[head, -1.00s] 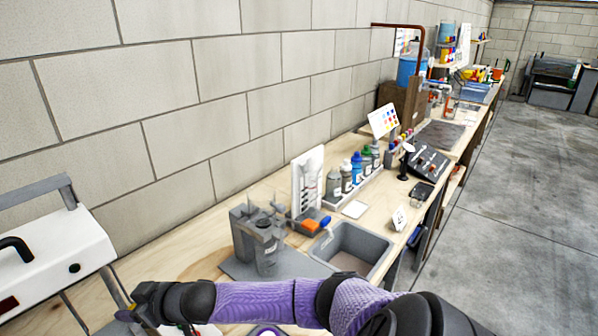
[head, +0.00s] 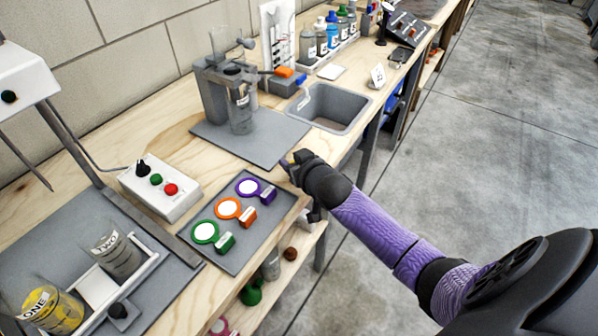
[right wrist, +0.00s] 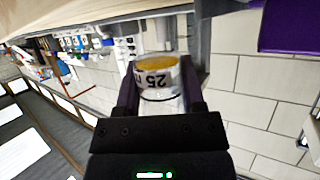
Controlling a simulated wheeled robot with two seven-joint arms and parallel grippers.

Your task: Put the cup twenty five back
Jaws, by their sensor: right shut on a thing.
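A clear cup (right wrist: 157,72) with a white band marked 25 and yellowish content sits between the dark fingers of my right gripper (right wrist: 158,88) in the right wrist view. The gripper is shut on it. In the head view my right gripper (head: 291,163) is over the front edge of the bench, at the right end of the grey tray; the cup cannot be made out there. My left gripper is not in view.
A grey tray (head: 222,257) holds purple, orange and green ring pieces. A grey mat (head: 262,150) bears a grey stand (head: 212,90). A sink (head: 335,105), a button box (head: 160,190) and cups marked ONE (head: 50,308) and TWO (head: 118,255) are nearby.

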